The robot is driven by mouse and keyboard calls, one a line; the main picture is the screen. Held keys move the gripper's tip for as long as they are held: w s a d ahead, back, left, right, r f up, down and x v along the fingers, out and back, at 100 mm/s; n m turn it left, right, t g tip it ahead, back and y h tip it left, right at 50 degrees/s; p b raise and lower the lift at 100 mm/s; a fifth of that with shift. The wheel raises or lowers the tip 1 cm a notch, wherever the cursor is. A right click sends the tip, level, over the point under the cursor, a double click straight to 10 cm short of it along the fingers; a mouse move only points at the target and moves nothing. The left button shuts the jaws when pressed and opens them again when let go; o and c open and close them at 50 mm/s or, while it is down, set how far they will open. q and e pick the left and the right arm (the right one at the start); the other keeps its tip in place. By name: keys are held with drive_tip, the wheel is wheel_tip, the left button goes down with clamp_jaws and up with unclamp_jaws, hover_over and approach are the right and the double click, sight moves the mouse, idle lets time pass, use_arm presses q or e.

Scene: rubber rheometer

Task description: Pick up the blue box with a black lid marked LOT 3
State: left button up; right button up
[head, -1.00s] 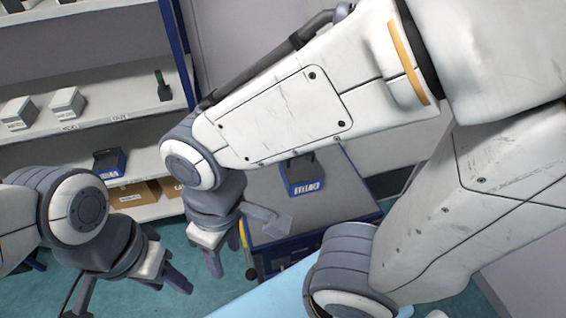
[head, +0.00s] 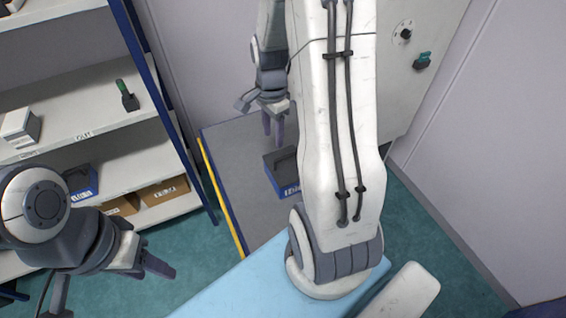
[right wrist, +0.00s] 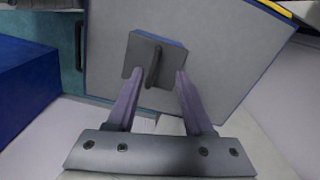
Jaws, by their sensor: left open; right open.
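A blue box (head: 289,188) with a dark lid sits on the grey top of a cart, partly hidden behind my right arm. It has a white label on its front, too small to read as LOT 3. In the right wrist view the box (right wrist: 146,57) shows its dark lid with a raised handle, ahead of the fingertips. My right gripper (head: 273,130) is open and empty, apart from the box; its spread fingers (right wrist: 159,76) show in the right wrist view. My left gripper (head: 160,266) is at the lower left, open and empty.
Another blue box (head: 82,184) with a dark lid is on the lower shelf at left, beside brown cartons (head: 163,191). White boxes (head: 20,127) and a dark device with a green top (head: 127,96) are on the shelf above. The cart top (head: 232,160) is otherwise mostly clear.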

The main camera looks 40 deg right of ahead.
sight(287, 156)
drive_tip(key=d, duration=0.1)
drive_tip(key=d+f+m, duration=0.1)
drive_tip(key=d+m, duration=0.1)
drive_tip(key=shift+s+d+f, duration=0.15)
drive_tip(key=shift+s+d, duration=0.15)
drive_tip(key=shift+s, duration=0.05)
drive_tip(key=shift+m, duration=0.3)
wheel_tip(287, 156, down, 5)
drive_tip(key=shift+s+d+r+p, duration=0.1)
drive_tip(key=shift+d+r+p, duration=0.1)
drive_tip(key=shift+p, duration=0.2)
drive_tip(key=shift+s+f+p, duration=0.15)
drive_tip(key=shift+f+p, duration=0.75)
drive_tip(key=shift+f, duration=1.95)
drive_tip(key=shift+c, duration=0.4)
clamp_jaws()
drive_tip(key=shift+r, duration=0.1)
